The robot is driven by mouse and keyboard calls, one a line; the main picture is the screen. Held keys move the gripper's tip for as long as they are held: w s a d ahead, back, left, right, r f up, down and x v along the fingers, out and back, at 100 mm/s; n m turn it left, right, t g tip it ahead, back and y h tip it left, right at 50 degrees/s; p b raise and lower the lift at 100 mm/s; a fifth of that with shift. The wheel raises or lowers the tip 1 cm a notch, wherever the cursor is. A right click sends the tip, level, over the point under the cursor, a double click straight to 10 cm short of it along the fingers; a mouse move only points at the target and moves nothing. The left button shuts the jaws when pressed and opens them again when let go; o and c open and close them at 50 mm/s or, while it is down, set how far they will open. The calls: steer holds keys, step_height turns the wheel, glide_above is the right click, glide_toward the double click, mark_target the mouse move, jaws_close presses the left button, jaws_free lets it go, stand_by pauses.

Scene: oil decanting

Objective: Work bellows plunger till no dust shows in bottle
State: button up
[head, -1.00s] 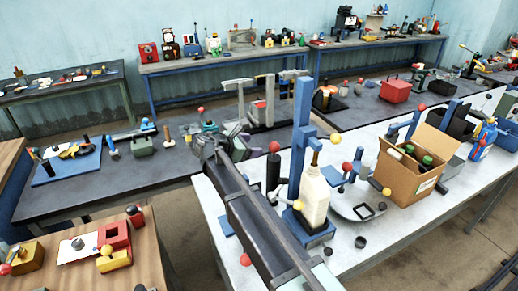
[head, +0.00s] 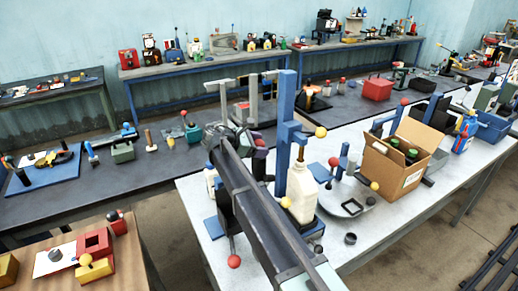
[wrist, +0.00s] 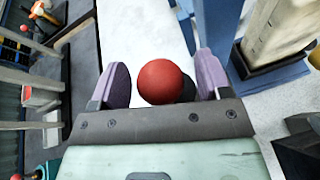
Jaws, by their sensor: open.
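The cream bottle (head: 302,192) stands upright on the blue stand with a tall post (head: 290,105), right of my arm. Its side also shows at the upper right of the wrist view (wrist: 278,32). No dust can be made out in it. A black cylinder (head: 260,166), seemingly the bellows, stands left of the post, partly behind my arm. In the wrist view a red ball knob (wrist: 165,82), seemingly the plunger's, lies between the purple fingers of my gripper (wrist: 164,80), with gaps on both sides. The gripper is open. In the head view the arm mostly hides knob and fingers.
The white bench (head: 365,237) also holds a cardboard box (head: 397,178) with dark bottles, a grey dish with a square recess (head: 352,207), a small dark cup (head: 350,239) and a red ball lever (head: 234,262). A small white jug (head: 211,180) stands left of my arm.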

mark_target(259, 140)
steer(key=shift+r, duration=0.1)
steer(key=c, duration=1.3)
steer(key=shift+o, duration=0.2)
step_height(259, 140, up, 6)
steer(key=p, duration=0.6)
steer(key=shift+w+f, duration=0.1)
steer(key=shift+f, duration=0.25)
steer(key=o, duration=1.3)
steer(key=shift+c, duration=0.2)
steer(key=p+v, duration=0.3)
steer(key=v, duration=0.8)
